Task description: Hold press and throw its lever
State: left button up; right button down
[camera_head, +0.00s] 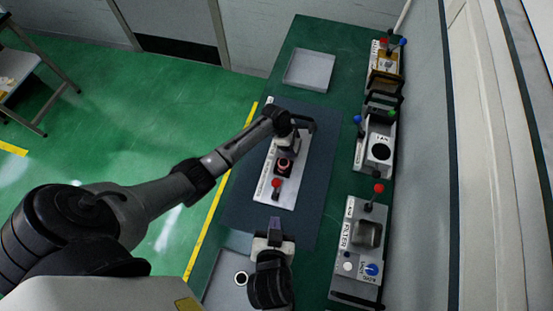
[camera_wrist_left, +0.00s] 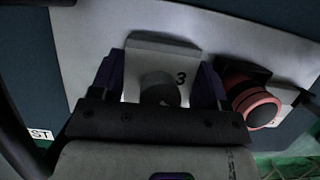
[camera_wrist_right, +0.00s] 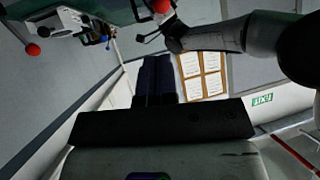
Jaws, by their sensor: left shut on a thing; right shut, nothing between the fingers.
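The press is a pale panel (camera_head: 283,197) lying on a dark mat, with a red round button (camera_head: 284,165) and a red-knobbed lever (camera_head: 276,183). My left gripper (camera_head: 288,140) is at its far end. In the left wrist view, my left gripper (camera_wrist_left: 158,82) is shut on a pale block (camera_wrist_left: 165,52) marked 3, with one finger on each side; the red button (camera_wrist_left: 255,106) is just right of it. My right gripper (camera_head: 274,224) is shut and empty, apart from the lever, beyond the panel's near end. Its closed fingers show in the right wrist view (camera_wrist_right: 155,75).
A row of devices stands along the right: a filter unit (camera_head: 352,268) with a red-knobbed lever, a LAN unit (camera_head: 365,155) and another unit (camera_head: 386,62). An empty grey tray (camera_head: 309,70) lies at the back. Another tray (camera_head: 222,292) lies at the front.

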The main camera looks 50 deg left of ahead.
aim_at(279, 181)
jog(key=x, duration=1.3)
jog(key=shift+w+a+f, duration=0.2)
jog(key=shift+f, duration=0.05)
jog(key=shift+w+a+g+h, duration=0.35)
jog(key=shift+w+g+h, duration=0.05)
jog(key=shift+w+g, duration=0.2)
jog(key=shift+w+a, duration=0.35)
jog(key=shift+w, duration=0.35)
jog(key=shift+s, duration=0.15)
